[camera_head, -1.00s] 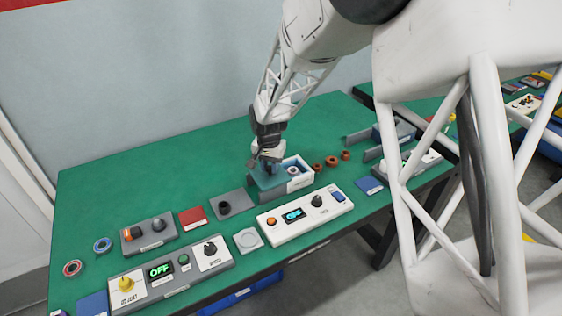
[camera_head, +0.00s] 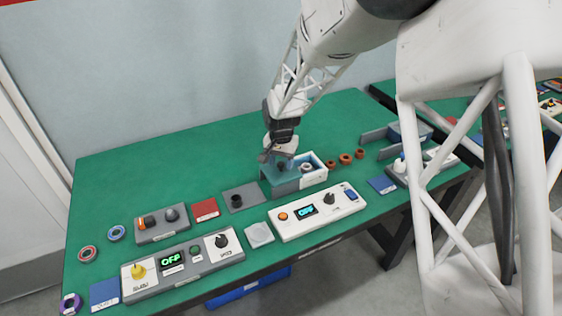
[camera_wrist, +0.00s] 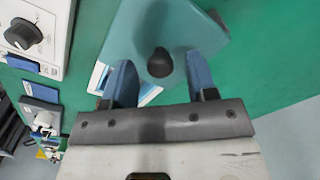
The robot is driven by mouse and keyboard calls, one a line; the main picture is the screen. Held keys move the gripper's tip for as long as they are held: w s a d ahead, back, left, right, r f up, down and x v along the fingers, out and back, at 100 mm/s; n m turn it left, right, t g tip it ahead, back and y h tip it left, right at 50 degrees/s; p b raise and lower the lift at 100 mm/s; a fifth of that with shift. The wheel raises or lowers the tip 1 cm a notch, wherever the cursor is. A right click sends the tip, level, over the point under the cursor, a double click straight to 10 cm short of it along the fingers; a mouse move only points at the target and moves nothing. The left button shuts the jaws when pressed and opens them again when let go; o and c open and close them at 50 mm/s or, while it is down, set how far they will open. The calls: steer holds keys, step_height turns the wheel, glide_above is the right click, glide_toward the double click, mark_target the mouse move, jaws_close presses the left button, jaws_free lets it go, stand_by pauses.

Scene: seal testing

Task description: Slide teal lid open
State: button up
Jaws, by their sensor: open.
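The teal lid (camera_wrist: 165,25) with its dark round knob (camera_wrist: 158,62) fills the top middle of the wrist view. In the head view the lid (camera_head: 272,172) covers the left part of a small box (camera_head: 297,186), whose right part is uncovered and shows a ring-like part (camera_head: 306,167) inside. My gripper (camera_wrist: 160,80) is open, with its blue fingers on either side of the knob in the wrist view. In the head view my gripper (camera_head: 281,158) is just above the lid, with the knob seen below it. The exact gap in height cannot be told.
A white panel (camera_head: 340,208) with a lit display stands in front of the box. A grey plate with a dark peg (camera_head: 236,201) lies left of it. The green table behind is clear.

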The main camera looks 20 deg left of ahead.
mark_target(281, 163)
steer(key=shift+r, duration=3.75)
steer(key=shift+d, duration=0.1)
steer(key=shift+d+r, duration=0.25)
steer(key=s+d+r, duration=0.4)
steer(key=d+r, duration=0.1)
steer(key=d, duration=0.4)
steer(key=s+d+r+t, duration=0.1)
steer(key=s+d+r, duration=0.25)
steer(key=d, duration=0.45)
steer(key=s+d+r, duration=0.4)
steer(key=d+r, duration=0.1)
steer(key=d, duration=0.4)
steer(key=s+d, duration=0.8)
steer(key=s, duration=0.3)
steer(key=s+d+r+t, duration=0.1)
steer(key=s+d, duration=0.7)
steer(key=s, duration=0.3)
steer(key=shift+d+r+t, duration=0.15)
steer(key=shift+t, duration=0.15)
